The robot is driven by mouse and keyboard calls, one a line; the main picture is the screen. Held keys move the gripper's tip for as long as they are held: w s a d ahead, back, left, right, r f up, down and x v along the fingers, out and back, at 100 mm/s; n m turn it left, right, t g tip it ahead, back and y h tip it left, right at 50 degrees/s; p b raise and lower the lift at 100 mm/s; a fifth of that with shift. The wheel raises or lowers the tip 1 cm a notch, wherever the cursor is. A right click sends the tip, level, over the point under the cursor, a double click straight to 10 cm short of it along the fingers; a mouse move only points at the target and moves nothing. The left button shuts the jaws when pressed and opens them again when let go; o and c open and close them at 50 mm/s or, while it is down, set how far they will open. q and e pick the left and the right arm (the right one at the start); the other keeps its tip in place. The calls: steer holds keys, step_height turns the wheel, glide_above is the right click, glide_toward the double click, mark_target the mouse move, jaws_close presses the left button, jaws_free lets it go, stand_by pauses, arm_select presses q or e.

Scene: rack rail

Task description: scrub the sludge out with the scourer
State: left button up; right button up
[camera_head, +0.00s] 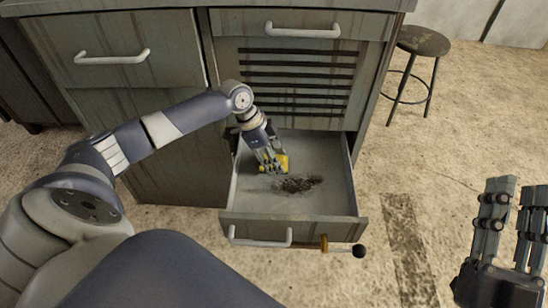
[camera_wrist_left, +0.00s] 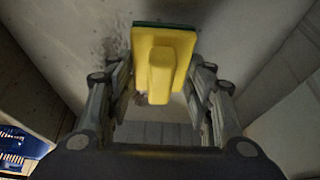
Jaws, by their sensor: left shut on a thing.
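The yellow scourer (camera_head: 282,162) is in the open drawer (camera_head: 338,190), just left of and behind a dark patch of sludge (camera_head: 298,185) on the drawer floor. My left gripper (camera_head: 270,163) reaches down into the drawer and is shut on the scourer. In the left wrist view the scourer (camera_wrist_left: 163,60) shows its yellow handle block between the fingers and a green edge beneath; dark sludge smears (camera_wrist_left: 112,45) lie beside it. Whether the scourer touches the floor is hard to tell. My right gripper (camera_head: 512,225) is open and empty at the far right.
The cabinet (camera_head: 130,110) stands behind, with shut drawers above. A round stool (camera_head: 423,42) stands at the back right.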

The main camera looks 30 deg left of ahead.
arm_select(q)
steer(key=shift+f, duration=0.95)
stand_by(0.5)
